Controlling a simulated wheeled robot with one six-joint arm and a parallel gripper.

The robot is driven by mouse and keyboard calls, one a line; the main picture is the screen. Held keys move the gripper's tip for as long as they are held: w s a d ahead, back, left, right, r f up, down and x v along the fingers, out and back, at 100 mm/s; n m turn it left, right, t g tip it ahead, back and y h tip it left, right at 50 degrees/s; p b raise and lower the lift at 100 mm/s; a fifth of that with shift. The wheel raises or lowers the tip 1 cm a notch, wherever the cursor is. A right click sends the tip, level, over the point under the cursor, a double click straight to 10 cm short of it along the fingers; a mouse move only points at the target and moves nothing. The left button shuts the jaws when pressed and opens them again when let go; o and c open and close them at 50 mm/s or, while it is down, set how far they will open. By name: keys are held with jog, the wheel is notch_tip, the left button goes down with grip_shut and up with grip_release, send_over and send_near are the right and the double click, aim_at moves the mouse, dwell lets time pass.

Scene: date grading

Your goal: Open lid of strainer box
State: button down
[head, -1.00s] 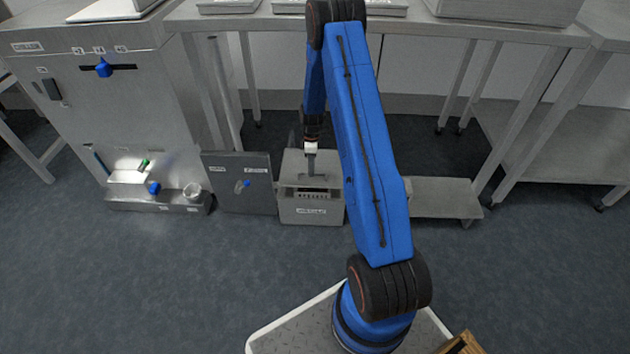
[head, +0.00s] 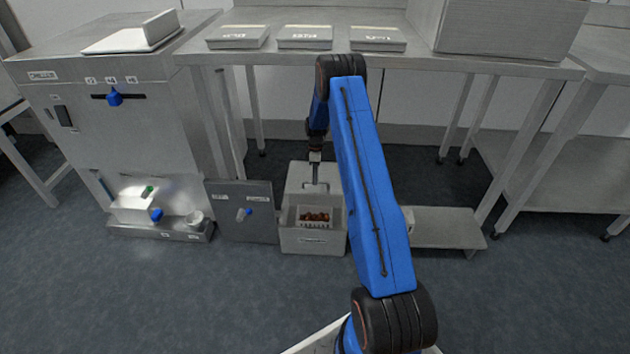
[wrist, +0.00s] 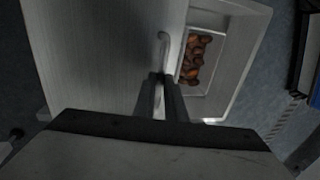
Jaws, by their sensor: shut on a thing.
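The strainer box (head: 312,240) stands on the floor below the steel table, with its front wall facing me. Its lid (head: 305,173) is raised and tilted up at the back, and brown dates (head: 314,217) show inside. In the wrist view the lid (wrist: 105,50) fills the left side and dates (wrist: 193,58) lie in a light tray to its right. My gripper (head: 316,184) is at the lid's handle. In the wrist view my gripper (wrist: 165,85) is shut on the pale lid handle (wrist: 162,45). The far side of the lid is hidden.
The steel table (head: 400,56) overhangs at the back. The floor in front is clear.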

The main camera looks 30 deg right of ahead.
jog(key=c, duration=1.8)
grip_release()
